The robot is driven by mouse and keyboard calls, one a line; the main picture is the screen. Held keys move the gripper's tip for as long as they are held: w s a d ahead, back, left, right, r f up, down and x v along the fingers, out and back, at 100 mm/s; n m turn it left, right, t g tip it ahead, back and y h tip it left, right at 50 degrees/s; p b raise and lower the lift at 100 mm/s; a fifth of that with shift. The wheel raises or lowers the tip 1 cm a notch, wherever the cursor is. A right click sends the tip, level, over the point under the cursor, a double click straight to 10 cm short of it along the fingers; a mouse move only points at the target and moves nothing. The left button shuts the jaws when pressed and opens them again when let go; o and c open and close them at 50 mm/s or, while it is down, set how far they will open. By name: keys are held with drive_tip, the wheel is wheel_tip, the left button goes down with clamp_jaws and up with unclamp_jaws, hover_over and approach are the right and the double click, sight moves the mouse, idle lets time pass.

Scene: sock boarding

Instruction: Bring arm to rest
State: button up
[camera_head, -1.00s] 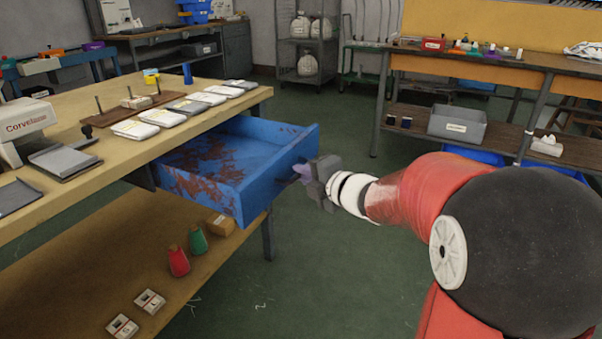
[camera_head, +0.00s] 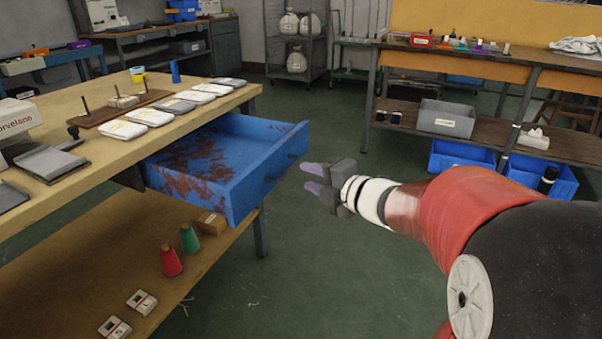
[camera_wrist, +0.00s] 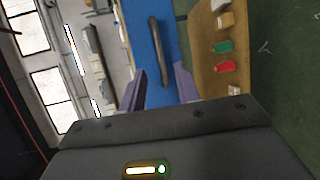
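My gripper (camera_head: 313,180) is open and empty in the head view, out in front of the pulled-out blue drawer (camera_head: 262,180), with a gap between the fingertips and the drawer front. In the wrist view, the two purple fingers of my gripper (camera_wrist: 160,85) stand apart. The dark drawer handle (camera_wrist: 158,50) shows beyond them on the blue drawer front, with nothing held between the fingers. The drawer is open under the wooden workbench (camera_head: 95,180), and its inside has reddish-brown patches.
The lower shelf (camera_head: 130,270) holds a red cone (camera_head: 171,262), a green cone (camera_head: 189,238) and small boxes. Another bench (camera_head: 470,130) with a grey bin (camera_head: 446,118) and blue crates (camera_head: 460,155) stands at the right. The green floor (camera_head: 320,270) between is clear.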

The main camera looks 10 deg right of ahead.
drive_tip(key=shift+s+d+r, duration=0.1)
drive_tip(key=shift+s+d, duration=0.2)
drive_tip(key=shift+s, duration=0.35)
drive_tip(key=s+d+r+m+g+h, duration=0.1)
drive_tip(key=s+d+m+h, duration=0.3)
drive_tip(key=m, duration=0.4)
drive_tip(key=s+d+m+h, duration=0.2)
drive_tip(key=s+m+h, duration=0.1)
drive_tip(key=m+h, duration=0.4)
drive_tip(key=s+a+f+m+g+y, duration=0.1)
drive_tip(key=s+a+f+m+g, duration=0.2)
drive_tip(key=s, duration=0.5)
drive_tip(key=s+a+f+m+g+y, duration=0.2)
drive_tip(key=s+a+f+m+g, duration=0.2)
drive_tip(key=s+m, duration=0.2)
drive_tip(key=shift+s+a+m, duration=0.4)
drive_tip(key=shift+s, duration=0.85)
